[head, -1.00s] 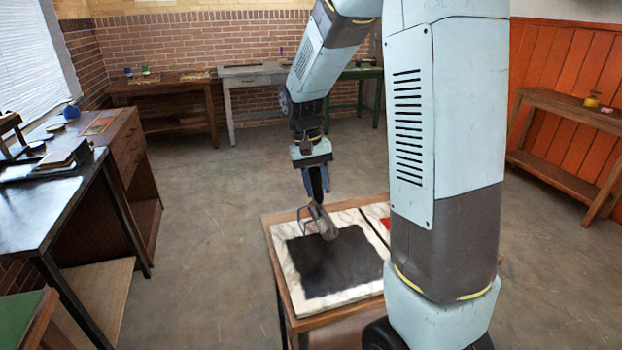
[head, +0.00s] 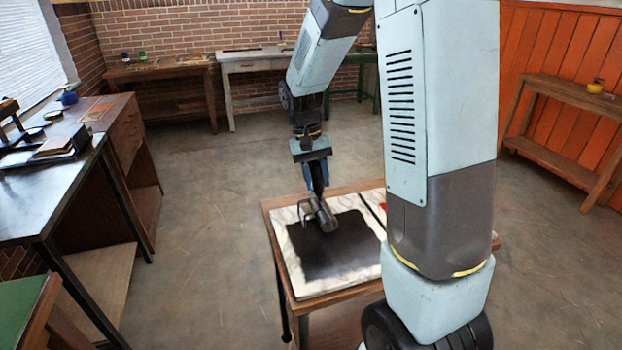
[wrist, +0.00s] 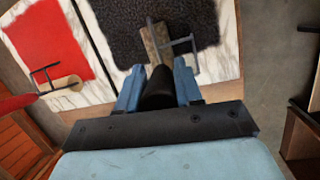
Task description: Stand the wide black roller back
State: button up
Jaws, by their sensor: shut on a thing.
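The wide black roller (head: 329,217) hangs upright below my gripper (head: 315,186) in the head view, over the left back part of the black ink patch (head: 335,250). In the wrist view my gripper (wrist: 160,88) is shut on the roller's dark handle (wrist: 158,92). Its wire frame (wrist: 178,46) and brownish-grey drum (wrist: 155,42) show beyond the fingertips, over the black ink (wrist: 115,25). I cannot tell whether the drum touches the ink. The fingers partly hide the handle.
The ink lies on a white marbled slab (head: 292,272) on a wooden table. A second slab with red ink (wrist: 45,45) and another roller (wrist: 58,83) lies beside it. Benches stand at the left (head: 60,195), back and right. The floor (head: 205,250) between is clear.

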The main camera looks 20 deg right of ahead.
jog(key=o, duration=1.1)
jog(key=shift+c, duration=0.2)
jog(key=shift+o, duration=2)
jog(key=shift+v, duration=4.5)
jog(key=shift+s+r, duration=0.1)
